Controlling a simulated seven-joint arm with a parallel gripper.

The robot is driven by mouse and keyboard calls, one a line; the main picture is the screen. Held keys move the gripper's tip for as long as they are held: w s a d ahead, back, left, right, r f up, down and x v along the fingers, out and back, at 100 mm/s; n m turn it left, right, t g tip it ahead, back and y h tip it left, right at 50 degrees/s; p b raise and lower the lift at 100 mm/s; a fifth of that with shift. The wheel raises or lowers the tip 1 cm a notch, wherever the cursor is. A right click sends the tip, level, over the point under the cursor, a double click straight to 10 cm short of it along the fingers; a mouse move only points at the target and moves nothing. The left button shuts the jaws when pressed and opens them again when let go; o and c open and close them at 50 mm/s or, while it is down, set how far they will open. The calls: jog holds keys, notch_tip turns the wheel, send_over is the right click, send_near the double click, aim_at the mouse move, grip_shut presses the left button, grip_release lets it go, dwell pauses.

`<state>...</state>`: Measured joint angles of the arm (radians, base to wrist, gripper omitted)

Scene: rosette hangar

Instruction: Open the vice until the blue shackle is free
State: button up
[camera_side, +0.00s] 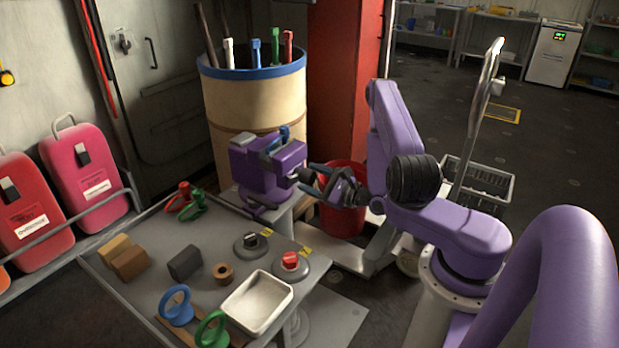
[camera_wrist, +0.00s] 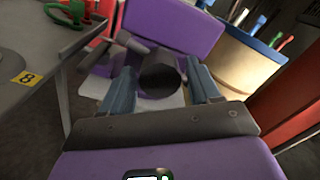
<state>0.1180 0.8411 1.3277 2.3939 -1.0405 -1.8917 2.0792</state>
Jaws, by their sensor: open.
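The purple vice (camera_side: 268,172) stands on a pedestal beyond the far right of the grey table. The blue shackle (camera_side: 283,135) sits at its top, apparently between the jaws; the jaw gap is hard to see. In the wrist view the vice's purple body (camera_wrist: 172,25) fills the top middle, and I cannot make out the shackle. My gripper (camera_side: 311,181) is open at the vice's right side. In the wrist view its two blue-grey fingers (camera_wrist: 162,88) stand on either side of a dark round end (camera_wrist: 159,80), seemingly the vice's screw or handle hub. Contact cannot be told.
The grey table (camera_side: 150,290) holds a white tray (camera_side: 258,302), blocks, a blue ring piece (camera_side: 175,305) and red and green shackles. A large drum (camera_side: 255,105) stands behind the vice. A red bin (camera_side: 343,215) is below my gripper, with a red column (camera_side: 345,80) behind.

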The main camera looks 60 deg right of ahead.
jog(key=m, duration=0.4)
jog(key=shift+m, duration=2.5)
grip_shut()
jog(key=n, duration=0.8)
jog(key=shift+n, duration=0.4)
jog(key=n, duration=0.4)
jog(key=shift+s, duration=0.1)
jog(key=shift+n, duration=1.1)
